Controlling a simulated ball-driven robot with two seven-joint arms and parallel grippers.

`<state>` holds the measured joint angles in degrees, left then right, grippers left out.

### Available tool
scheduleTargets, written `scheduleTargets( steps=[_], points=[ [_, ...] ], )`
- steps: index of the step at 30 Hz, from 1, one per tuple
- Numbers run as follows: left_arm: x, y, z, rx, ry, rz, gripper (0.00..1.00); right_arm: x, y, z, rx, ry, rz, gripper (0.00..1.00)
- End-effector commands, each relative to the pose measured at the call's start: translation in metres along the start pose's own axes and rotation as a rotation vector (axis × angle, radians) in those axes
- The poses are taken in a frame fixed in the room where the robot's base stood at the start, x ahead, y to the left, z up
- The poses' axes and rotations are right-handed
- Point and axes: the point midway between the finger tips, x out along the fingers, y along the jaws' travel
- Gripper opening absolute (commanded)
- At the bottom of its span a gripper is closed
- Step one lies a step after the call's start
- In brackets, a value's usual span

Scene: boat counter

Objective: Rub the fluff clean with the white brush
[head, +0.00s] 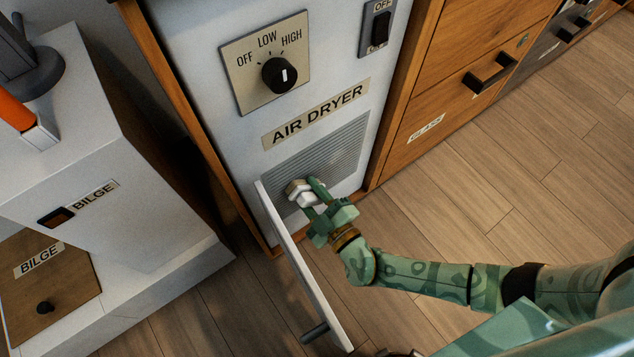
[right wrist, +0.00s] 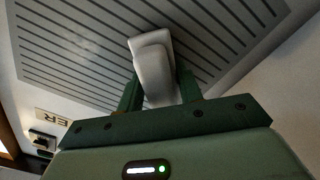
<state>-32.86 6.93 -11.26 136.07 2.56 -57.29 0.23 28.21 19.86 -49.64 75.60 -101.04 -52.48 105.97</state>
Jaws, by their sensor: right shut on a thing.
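My right gripper (head: 315,198) is shut on the white brush (head: 299,191), at the lower part of the air dryer's grille (head: 335,150). In the right wrist view the brush (right wrist: 152,65) stands between the two green fingers, with its far end at the slats. I cannot tell whether it touches them. A faint pale patch, perhaps fluff (right wrist: 76,44), shows on the grille to the left of the brush. In the head view no fluff can be made out. My left gripper is not in view.
A white door (head: 292,255) with a dark handle (head: 315,332) stands open just left of my right gripper. The dryer's knob (head: 278,75) is above the grille. A white bilge box (head: 75,160) stands at left. Wooden floor (head: 480,200) is clear at right.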

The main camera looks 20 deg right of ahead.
Motion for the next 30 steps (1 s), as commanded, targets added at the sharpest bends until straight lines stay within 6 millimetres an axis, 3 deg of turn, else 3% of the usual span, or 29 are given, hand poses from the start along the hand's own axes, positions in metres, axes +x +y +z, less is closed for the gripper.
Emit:
scheduleTargets(
  steps=[8,17,23,30],
  points=[
    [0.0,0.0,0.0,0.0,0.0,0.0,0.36,-0.001,-0.017,-0.018,0.002,0.001,0.001,0.17],
    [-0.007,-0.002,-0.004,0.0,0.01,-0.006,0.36,0.002,-0.005,-0.03,0.001,0.002,0.002,0.17],
    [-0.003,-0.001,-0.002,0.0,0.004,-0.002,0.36,0.002,-0.001,-0.022,-0.001,-0.001,0.001,0.17],
    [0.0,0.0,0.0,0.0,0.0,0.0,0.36,0.001,0.018,-0.006,-0.002,-0.001,0.002,0.18]
  ],
)
